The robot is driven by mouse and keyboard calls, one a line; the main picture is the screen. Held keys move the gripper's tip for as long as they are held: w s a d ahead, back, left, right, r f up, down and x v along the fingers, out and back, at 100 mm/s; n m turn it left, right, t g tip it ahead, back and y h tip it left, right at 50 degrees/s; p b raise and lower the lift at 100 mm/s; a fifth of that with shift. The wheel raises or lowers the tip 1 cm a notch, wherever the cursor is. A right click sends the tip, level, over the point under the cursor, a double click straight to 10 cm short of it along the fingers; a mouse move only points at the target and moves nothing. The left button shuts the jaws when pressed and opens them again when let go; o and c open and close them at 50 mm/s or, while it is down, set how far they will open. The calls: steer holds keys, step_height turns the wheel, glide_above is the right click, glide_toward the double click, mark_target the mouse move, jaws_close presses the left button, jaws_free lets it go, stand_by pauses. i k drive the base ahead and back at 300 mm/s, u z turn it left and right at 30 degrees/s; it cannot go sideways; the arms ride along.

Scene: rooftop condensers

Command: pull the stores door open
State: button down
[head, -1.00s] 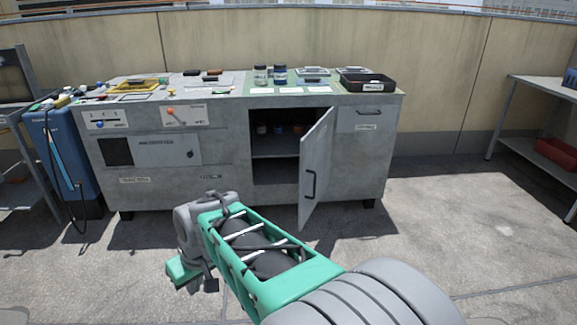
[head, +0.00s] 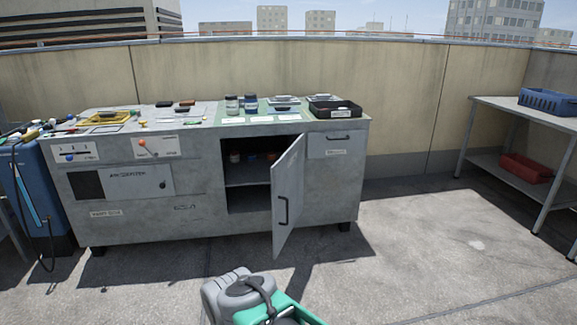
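The stores door (head: 288,195) is a grey hinged panel on the front of the grey cabinet (head: 140,215). It stands well open, swung out toward me, with its hinge on the right of the opening. Its dark bar handle (head: 284,211) is on the outer face near the free edge, and nothing holds it. Inside the opening, a shelf (head: 250,180) carries several small jars and red and blue items. My arm shows at the bottom middle, apart from the door. My gripper's fingers are out of the picture.
Jars (head: 250,103), a black tray (head: 335,107) and small tools cover the cabinet top. A blue cart (head: 45,195) stands at the left. A metal rack (head: 500,172) with a blue crate (head: 548,101) and red bin (head: 525,168) stands at the right. The floor right of the door is clear.

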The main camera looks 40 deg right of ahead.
mark_target(287, 174)
steer(key=z, duration=0.3)
steer(key=i, duration=0.9)
steer(key=u, duration=0.5)
steer(key=i, duration=0.65)
steer(key=u, duration=0.45)
